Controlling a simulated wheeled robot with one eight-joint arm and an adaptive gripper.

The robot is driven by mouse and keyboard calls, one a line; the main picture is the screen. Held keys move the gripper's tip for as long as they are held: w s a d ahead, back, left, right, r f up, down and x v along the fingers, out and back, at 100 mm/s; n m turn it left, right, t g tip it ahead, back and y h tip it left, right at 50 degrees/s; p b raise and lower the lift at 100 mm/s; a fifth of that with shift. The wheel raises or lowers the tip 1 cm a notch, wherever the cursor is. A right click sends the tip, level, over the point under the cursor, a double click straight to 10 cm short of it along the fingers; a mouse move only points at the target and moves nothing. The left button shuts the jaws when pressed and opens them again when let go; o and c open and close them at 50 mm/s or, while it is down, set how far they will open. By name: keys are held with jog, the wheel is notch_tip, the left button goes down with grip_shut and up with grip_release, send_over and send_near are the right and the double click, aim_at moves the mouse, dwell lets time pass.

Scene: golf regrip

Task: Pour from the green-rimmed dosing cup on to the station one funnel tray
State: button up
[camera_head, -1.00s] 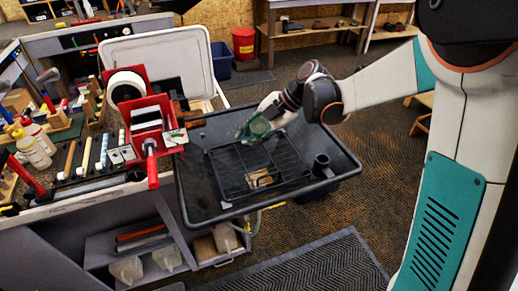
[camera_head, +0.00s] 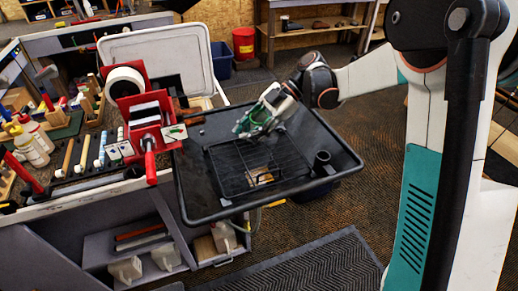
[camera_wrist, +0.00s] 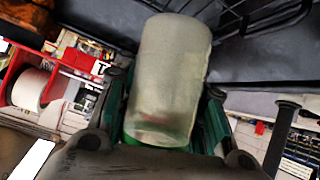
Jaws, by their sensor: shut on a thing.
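The dosing cup (camera_wrist: 170,75) is a frosted, translucent cylinder in the middle of the wrist view, with green at its lower end. My gripper (camera_wrist: 162,118) is shut on it, with green fingers on both sides. In the head view my gripper (camera_head: 250,122) is above the back part of the black tray (camera_head: 205,207), over its wire rack (camera_head: 232,171). The cup is hard to tell from the fingers there. Its contents and any stream are not visible. The tray also shows at the top of the wrist view (camera_wrist: 262,68).
A red dispenser (camera_head: 146,127) with a white roll (camera_head: 124,84) stands left of the tray. A black upright cylinder (camera_head: 322,164) stands at the tray's right. The cluttered bench (camera_head: 75,206) fills the left side. A white lid (camera_head: 155,55) leans behind.

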jog(key=shift+s+a+r+m+g+y+b, duration=0.15)
jog(key=shift+s+m+g+b, duration=0.1)
jog(key=shift+g, duration=0.25)
jog(key=shift+s+d+r+m+g+y+b, duration=0.15)
jog(key=shift+m+g+b, duration=0.1)
jog(key=shift+g, duration=0.25)
jog(key=shift+a, duration=0.1)
jog(key=shift+r+p, duration=1.6)
jog(key=shift+r, duration=0.85)
